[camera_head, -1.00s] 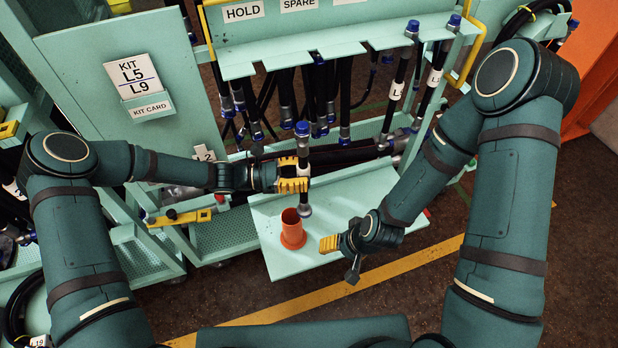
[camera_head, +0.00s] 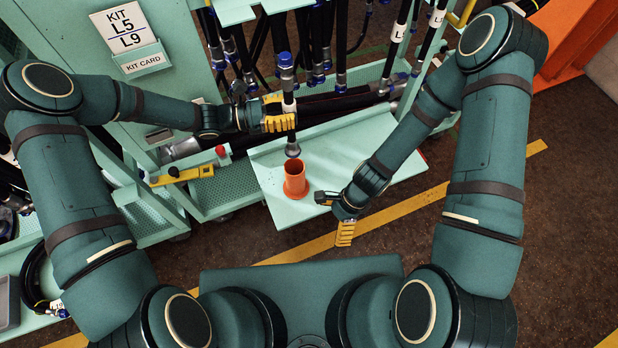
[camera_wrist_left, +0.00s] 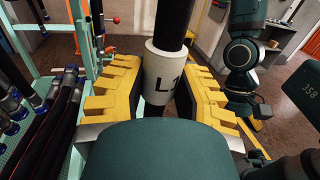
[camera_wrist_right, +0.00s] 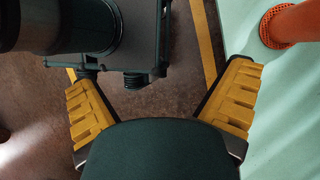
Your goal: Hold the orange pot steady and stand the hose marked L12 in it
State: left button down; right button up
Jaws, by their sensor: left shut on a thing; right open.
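My left gripper (camera_head: 284,113) is shut on a dark hose (camera_head: 285,62) with a blue cap on its upper metal end. In the left wrist view, the hose's white label (camera_wrist_left: 162,78) shows between the jaws and reads "L1", with the rest turned out of sight. The hose hangs roughly upright, its lower metal end just above or behind the mouth of the orange pot (camera_head: 295,181). The pot stands upright on the pale green shelf. My right gripper (camera_head: 334,216) is open and empty, to the right of the pot and apart from it. The pot also shows in the right wrist view (camera_wrist_right: 288,25).
The pale green shelf (camera_head: 345,155) is otherwise mostly clear. Behind it, a rack holds several hanging hoses (camera_head: 320,50), some with white labels. A kit card reading L5 and L9 (camera_head: 128,32) is at the left. A yellow-handled tool (camera_head: 185,175) lies left of the shelf.

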jog(key=s+a+f+m+g+y, duration=0.1)
jog(key=a+m+y, duration=0.15)
jog(key=m, duration=0.45)
jog(key=n+t+y, duration=0.1)
jog(key=n+t, duration=1.3)
jog(key=n, duration=1.7)
send_near(289, 169)
jog(key=shift+s+d+r, duration=0.15)
jog(key=shift+s+r, duration=0.15)
jog(key=shift+r, duration=0.05)
jog(key=shift+w+f, duration=0.1)
jog(key=shift+w, duration=0.05)
jog(key=shift+x, duration=3.6)
